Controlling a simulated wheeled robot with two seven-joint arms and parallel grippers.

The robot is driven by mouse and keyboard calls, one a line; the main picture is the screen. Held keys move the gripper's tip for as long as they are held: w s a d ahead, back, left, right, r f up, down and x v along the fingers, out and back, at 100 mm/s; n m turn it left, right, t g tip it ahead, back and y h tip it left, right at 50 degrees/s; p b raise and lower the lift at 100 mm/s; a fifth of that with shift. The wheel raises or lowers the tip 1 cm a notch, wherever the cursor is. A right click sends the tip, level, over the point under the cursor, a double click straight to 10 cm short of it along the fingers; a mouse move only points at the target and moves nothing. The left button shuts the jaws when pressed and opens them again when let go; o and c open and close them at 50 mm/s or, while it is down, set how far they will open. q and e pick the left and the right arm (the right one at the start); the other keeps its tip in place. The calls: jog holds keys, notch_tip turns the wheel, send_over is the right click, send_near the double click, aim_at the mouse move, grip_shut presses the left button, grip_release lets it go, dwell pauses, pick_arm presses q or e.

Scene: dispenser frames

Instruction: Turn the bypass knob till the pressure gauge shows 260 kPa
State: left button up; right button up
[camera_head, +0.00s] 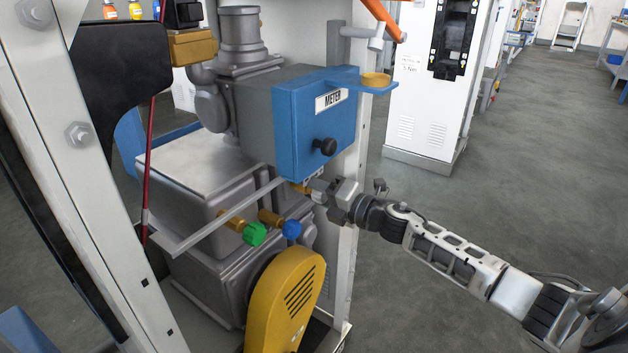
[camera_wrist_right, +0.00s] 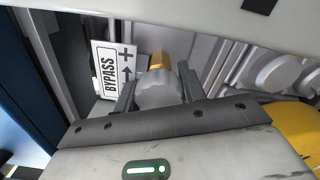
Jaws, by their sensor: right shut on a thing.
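The bypass knob (camera_wrist_right: 158,90) is pale grey-white on a brass stem (camera_wrist_right: 157,62). My right gripper (camera_wrist_right: 158,98) is shut on it, one finger on each side. A white BYPASS label (camera_wrist_right: 110,70) with a plus sign and an arrow is beside the knob. In the head view my right gripper (camera_head: 322,190) is just below the blue METER box (camera_head: 300,125), and the knob is mostly hidden by it. I cannot make out a pressure gauge in either view. My left gripper is not in view.
A green knob (camera_head: 254,233) and a blue knob (camera_head: 291,230) on brass stems are left of and below my right gripper. A yellow guard (camera_head: 286,300) stands below. A black knob (camera_head: 325,146) sticks out of the METER box. The floor (camera_head: 480,210) at right is clear.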

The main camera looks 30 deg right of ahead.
pick_arm(q)
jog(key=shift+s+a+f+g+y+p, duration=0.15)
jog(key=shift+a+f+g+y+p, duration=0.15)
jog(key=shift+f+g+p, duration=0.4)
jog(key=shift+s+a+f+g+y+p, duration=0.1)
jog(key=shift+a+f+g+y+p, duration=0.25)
jog(key=shift+p, duration=0.55)
pick_arm(e)
jog(key=shift+r+m, duration=0.1)
jog(key=shift+m, duration=2.3)
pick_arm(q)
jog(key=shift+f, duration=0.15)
pick_arm(e)
jog(key=o, duration=1)
jog(key=shift+c, duration=0.2)
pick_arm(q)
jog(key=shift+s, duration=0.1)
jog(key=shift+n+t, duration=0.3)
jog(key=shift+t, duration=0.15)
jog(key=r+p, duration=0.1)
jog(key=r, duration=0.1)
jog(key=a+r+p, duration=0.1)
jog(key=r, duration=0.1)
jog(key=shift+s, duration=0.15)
pick_arm(e)
jog(key=v, duration=1.6)
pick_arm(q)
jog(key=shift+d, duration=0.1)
